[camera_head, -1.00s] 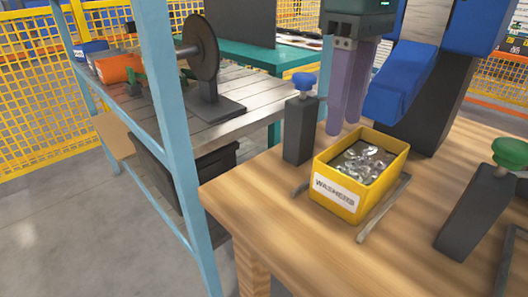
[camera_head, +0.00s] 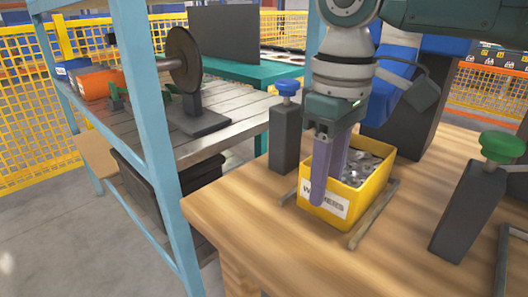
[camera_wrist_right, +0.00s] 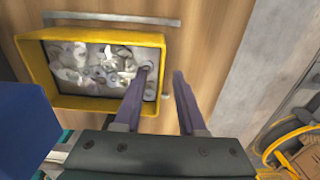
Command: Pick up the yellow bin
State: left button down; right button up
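The yellow bin (camera_head: 368,198), labelled for washers and filled with grey metal washers (camera_head: 358,170), sits upright on the wooden table. It also shows in the right wrist view (camera_wrist_right: 100,36). My right gripper (camera_head: 328,188) is lowered at the bin's near wall. In the head view one purple finger is outside, in front of the label, and the other is on the inner side. The right wrist view shows the open fingers (camera_wrist_right: 162,73) on either side of one bin wall, with a gap between them. Contact with the wall cannot be told. My left gripper is not in view.
Metal rails (camera_head: 374,214) flank the bin on the table. A dark post with a blue knob (camera_head: 286,125) stands close on the left, and one with a green knob (camera_head: 478,190) on the right. A blue-framed shelf (camera_head: 150,110) stands to the left.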

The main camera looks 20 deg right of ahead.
jog(key=shift+c, duration=0.3)
grip_shut()
jog(key=shift+r, duration=0.1)
dwell(0.9)
